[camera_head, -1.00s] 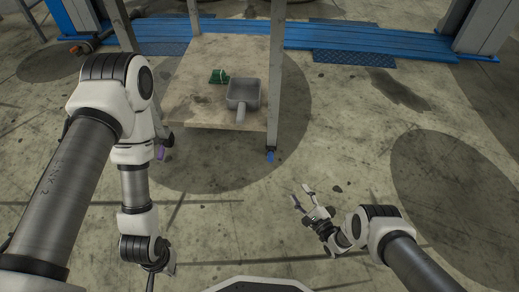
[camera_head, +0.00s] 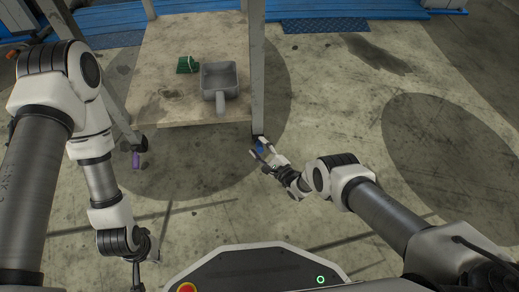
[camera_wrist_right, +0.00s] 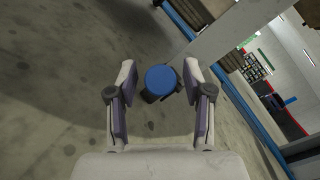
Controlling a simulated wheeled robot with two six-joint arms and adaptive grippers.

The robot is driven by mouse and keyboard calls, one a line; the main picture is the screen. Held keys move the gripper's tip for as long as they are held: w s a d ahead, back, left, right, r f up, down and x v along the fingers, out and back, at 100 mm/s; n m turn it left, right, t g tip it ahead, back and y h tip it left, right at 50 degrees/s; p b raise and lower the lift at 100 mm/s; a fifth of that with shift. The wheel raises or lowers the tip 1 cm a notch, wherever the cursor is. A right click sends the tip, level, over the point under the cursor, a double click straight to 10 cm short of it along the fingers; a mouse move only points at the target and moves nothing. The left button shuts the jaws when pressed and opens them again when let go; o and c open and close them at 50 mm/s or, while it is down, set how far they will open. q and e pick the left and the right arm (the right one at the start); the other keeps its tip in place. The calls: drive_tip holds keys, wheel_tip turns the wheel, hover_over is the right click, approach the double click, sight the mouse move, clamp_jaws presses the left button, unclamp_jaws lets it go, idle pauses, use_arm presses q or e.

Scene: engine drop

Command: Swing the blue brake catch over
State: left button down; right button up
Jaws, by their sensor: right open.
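The blue brake catch (camera_head: 260,148) is at the caster under the right front leg of the cart, near the floor. In the right wrist view it shows as a round blue face (camera_wrist_right: 161,79) on a dark caster. My right gripper (camera_head: 261,152) is open at the catch. In the right wrist view its two fingers (camera_wrist_right: 160,85) stand on either side of the blue catch, with a gap on each side; whether they touch it cannot be told. My left arm comes in from the left; its gripper jaws are not clearly visible at the bottom left.
The cart's lower shelf (camera_head: 180,100) holds a grey dustpan-like scoop (camera_head: 219,82) and a green brush (camera_head: 187,64). A purple catch (camera_head: 136,160) is at the left front caster. Blue lift rails lie behind. The concrete floor to the right is clear.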

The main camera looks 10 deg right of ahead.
drive_tip(key=shift+c, duration=0.4)
clamp_jaws()
drive_tip(key=f+b, duration=0.1)
drive_tip(key=b, duration=0.2)
drive_tip(key=n+t+y+b, duration=0.1)
drive_tip(key=b, duration=0.1)
drive_tip(key=shift+s+f+t+b, duration=0.15)
drive_tip(key=shift+f+t+b, duration=0.15)
drive_tip(key=shift+f+b, duration=0.1)
drive_tip(key=shift+r+n, duration=0.1)
drive_tip(key=shift+n, duration=0.2)
drive_tip(key=shift+r+y, duration=0.25)
drive_tip(key=shift+y, duration=0.05)
drive_tip(key=shift+o, duration=0.4)
unclamp_jaws()
drive_tip(key=shift+s, duration=0.1)
drive_tip(key=v, duration=0.5)
drive_tip(key=r+v, duration=0.1)
drive_tip(key=v, duration=0.3)
drive_tip(key=r+v, duration=0.1)
drive_tip(key=v, duration=0.4)
drive_tip(key=shift+s+d, duration=0.3)
drive_tip(key=shift+s, duration=0.15)
